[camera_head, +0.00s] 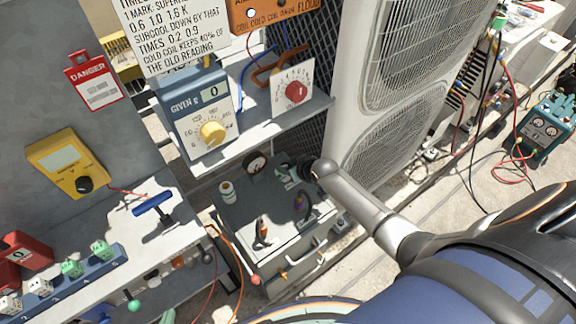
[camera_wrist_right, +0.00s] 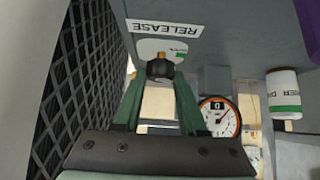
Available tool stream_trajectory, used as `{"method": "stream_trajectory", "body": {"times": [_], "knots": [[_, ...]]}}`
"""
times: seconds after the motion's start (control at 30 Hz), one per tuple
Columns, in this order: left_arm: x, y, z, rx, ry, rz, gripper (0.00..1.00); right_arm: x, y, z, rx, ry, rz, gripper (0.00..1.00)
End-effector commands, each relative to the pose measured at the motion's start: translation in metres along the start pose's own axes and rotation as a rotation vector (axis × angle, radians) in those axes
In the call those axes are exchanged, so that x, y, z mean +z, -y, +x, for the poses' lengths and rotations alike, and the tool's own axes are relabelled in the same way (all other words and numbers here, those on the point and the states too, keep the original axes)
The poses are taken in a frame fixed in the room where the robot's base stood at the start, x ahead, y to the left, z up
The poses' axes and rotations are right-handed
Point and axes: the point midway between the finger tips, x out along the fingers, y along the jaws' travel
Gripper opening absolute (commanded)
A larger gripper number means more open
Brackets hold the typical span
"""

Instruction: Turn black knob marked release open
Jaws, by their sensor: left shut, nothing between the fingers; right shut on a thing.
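The black knob (camera_wrist_right: 160,70) sits below an upside-down RELEASE label (camera_wrist_right: 165,28) in the right wrist view, on a white plate with green print. My right gripper (camera_wrist_right: 159,80) has its two green fingers on either side of the knob, and it is shut on it. In the head view my right gripper (camera_head: 290,173) reaches in from the right, just beside the round gauge (camera_head: 255,163), and the knob cannot be made out there. My left gripper is not in view.
The gauge (camera_wrist_right: 218,116) and a white bottle (camera_wrist_right: 284,92) with a green band stand close by. Dark mesh (camera_wrist_right: 85,70) borders the left side. A shelf (camera_head: 265,128) with meters hangs above, and a large condenser (camera_head: 395,90) stands behind my right arm.

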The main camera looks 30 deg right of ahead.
Motion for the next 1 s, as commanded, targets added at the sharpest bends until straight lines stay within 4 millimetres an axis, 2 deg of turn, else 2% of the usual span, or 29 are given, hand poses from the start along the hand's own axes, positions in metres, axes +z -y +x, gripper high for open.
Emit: {"method": "stream_trajectory", "body": {"times": [0.27,0.7,1.0], "knots": [[0.003,0.000,0.003,0.000,0.000,0.000,0.00,0.000,-0.002,0.001,-0.014,-0.001,-0.019,0.00],[0.029,0.002,0.026,0.000,0.000,-0.001,0.00,0.000,-0.004,0.003,-0.163,-0.004,-0.169,0.00],[0.029,0.002,0.027,0.000,0.000,-0.001,0.00,-0.001,-0.003,0.000,-0.181,-0.002,-0.182,0.00]]}}
